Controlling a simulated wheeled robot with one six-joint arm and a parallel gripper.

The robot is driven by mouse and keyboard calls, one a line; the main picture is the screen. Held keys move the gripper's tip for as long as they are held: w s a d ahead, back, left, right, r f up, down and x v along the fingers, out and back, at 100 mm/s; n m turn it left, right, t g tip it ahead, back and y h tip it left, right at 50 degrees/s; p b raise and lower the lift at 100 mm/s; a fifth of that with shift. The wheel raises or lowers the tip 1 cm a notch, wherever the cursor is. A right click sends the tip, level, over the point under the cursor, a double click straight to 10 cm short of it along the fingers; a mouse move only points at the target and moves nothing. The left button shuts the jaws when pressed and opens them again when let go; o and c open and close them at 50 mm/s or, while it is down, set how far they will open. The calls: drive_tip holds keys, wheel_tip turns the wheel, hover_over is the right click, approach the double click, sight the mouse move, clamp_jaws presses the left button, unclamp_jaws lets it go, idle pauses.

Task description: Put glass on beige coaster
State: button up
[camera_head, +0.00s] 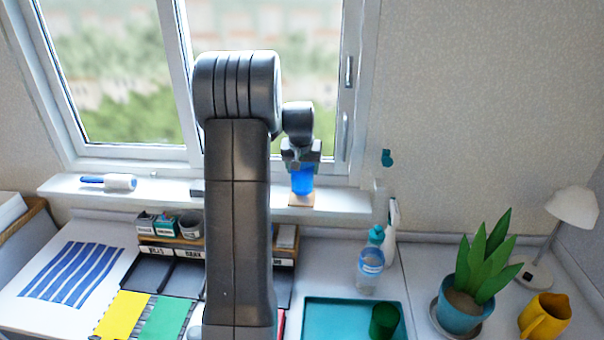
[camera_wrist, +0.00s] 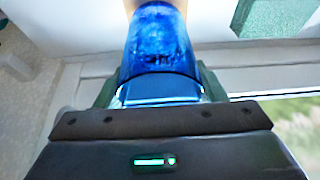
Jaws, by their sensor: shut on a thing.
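A blue glass (camera_head: 302,180) is held in my gripper (camera_head: 301,163) over the window sill, in front of the window. In the wrist view the blue glass (camera_wrist: 160,50) fills the space between the fingers of my gripper (camera_wrist: 155,85). A beige coaster (camera_head: 301,200) lies on the sill directly below the glass in the head view. Only a small beige edge (camera_wrist: 131,8) shows past the glass in the wrist view. I cannot tell whether the glass touches the coaster.
A lint roller (camera_head: 120,182) lies on the sill's left part. A spray bottle (camera_head: 391,222) and a water bottle (camera_head: 370,262) stand right of my arm. A teal tray (camera_head: 340,318) holds a green cup (camera_head: 384,320).

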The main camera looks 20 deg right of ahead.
drive_tip(key=shift+f, duration=1.15)
drive_tip(key=shift+f, duration=0.1)
drive_tip(key=o, duration=1.6)
drive_tip(key=b+v, duration=0.2)
drive_tip(key=v, duration=1)
drive_tip(key=shift+w, duration=0.1)
drive_tip(key=p+x, duration=0.2)
drive_tip(key=x, duration=1)
drive_tip(key=shift+f, duration=0.25)
drive_tip(key=shift+r, duration=2.1)
